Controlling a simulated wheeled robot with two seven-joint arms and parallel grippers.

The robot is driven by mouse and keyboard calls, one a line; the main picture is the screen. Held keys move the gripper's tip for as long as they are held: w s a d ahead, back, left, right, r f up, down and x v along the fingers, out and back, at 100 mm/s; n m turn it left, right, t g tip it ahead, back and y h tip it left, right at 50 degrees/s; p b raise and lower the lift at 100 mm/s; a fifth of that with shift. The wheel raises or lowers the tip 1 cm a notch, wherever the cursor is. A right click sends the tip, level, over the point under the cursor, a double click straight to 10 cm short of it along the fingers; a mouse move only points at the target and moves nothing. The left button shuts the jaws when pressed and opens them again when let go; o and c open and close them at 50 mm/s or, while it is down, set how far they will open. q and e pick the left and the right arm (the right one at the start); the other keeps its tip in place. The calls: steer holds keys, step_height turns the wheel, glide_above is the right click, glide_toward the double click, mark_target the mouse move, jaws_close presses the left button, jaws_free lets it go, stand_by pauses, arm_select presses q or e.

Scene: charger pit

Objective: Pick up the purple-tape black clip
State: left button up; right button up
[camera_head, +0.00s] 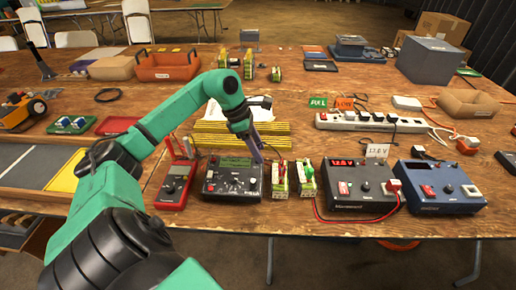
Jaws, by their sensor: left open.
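My left arm comes in from the left and bends down over the table. My left gripper (257,152) is open and points down just behind the right side of a black charger (218,188) with a greenish display. A purple strip shows at the gripper's fingers; I cannot tell whether it is part of the gripper or tape on a clip. No black clip can be made out clearly; the gripper and wrist hide the spot behind and beneath them. My right gripper is not in view.
Farther right are a 12.6 V unit (355,203) with a red cable and a blue unit (432,203). A white power strip (370,122) lies behind.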

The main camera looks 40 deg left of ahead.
mark_target(258, 146)
arm_select(q)
jaws_close()
steer(key=shift+r, duration=0.2)
step_height(258, 146, up, 20)
steer(key=p, duration=0.4)
steer(key=shift+f+p, duration=0.15)
steer(key=shift+p, duration=0.25)
